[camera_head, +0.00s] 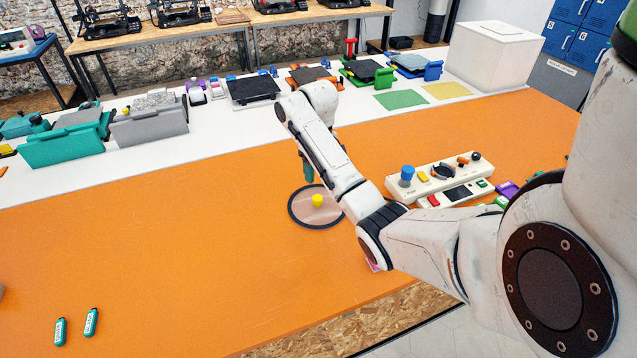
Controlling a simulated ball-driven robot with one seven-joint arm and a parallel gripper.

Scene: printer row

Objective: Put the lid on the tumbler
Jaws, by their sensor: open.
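A round, flat, see-through disc with a dark rim (297,212) lies on the orange tabletop, left of my arm's elbow. A yellow knob (317,201) stands at its middle, so it looks like the lid. My forearm covers its right edge. I cannot make out a tumbler; my arm hides part of the table. My gripper (308,170) is mostly hidden behind my forearm. A narrow teal piece, which looks like a finger, shows just beyond the disc and appears above the table. It is open, and no held thing shows.
A white control box (425,174) with knobs stands right of my forearm. A pink item (373,266) peeks out below my elbow. Two teal bottles (76,326) are at front left. The orange table's left half is mostly clear.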

